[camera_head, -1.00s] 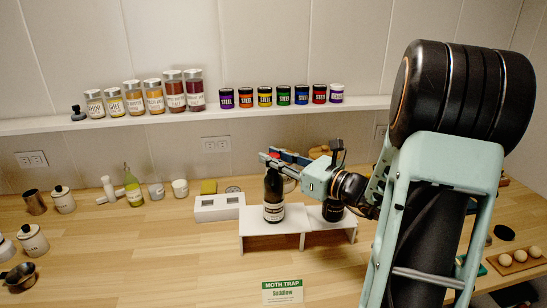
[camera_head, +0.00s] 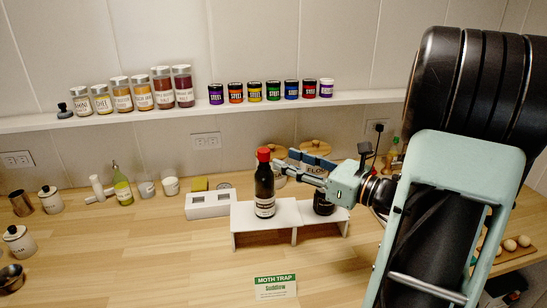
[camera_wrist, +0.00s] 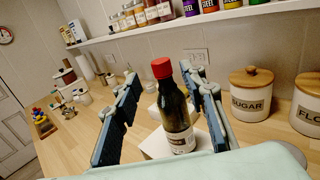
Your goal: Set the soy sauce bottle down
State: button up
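The soy sauce bottle (camera_head: 264,190), dark with a red cap and a white label, stands upright on the left part of a low white riser (camera_head: 243,222). In the wrist view the bottle (camera_wrist: 175,112) shows beyond and between the spread fingers, with clear gaps to both. My gripper (camera_head: 295,162) is open and empty, just right of the bottle at about the height of its upper part. In the wrist view my gripper's fingers (camera_wrist: 160,118) are wide apart. The bottle's base rests on the riser top.
A dark jar (camera_head: 323,204) stands on the riser's right part, under my gripper. A white box (camera_head: 208,205) with openings is left of the riser. Flour and sugar canisters (camera_wrist: 251,92) stand behind. A moth trap card (camera_head: 275,287) lies in front.

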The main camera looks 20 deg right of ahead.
jog(key=v, duration=0.3)
jog(key=shift+s+d, duration=0.1)
jog(key=shift+s, duration=0.15)
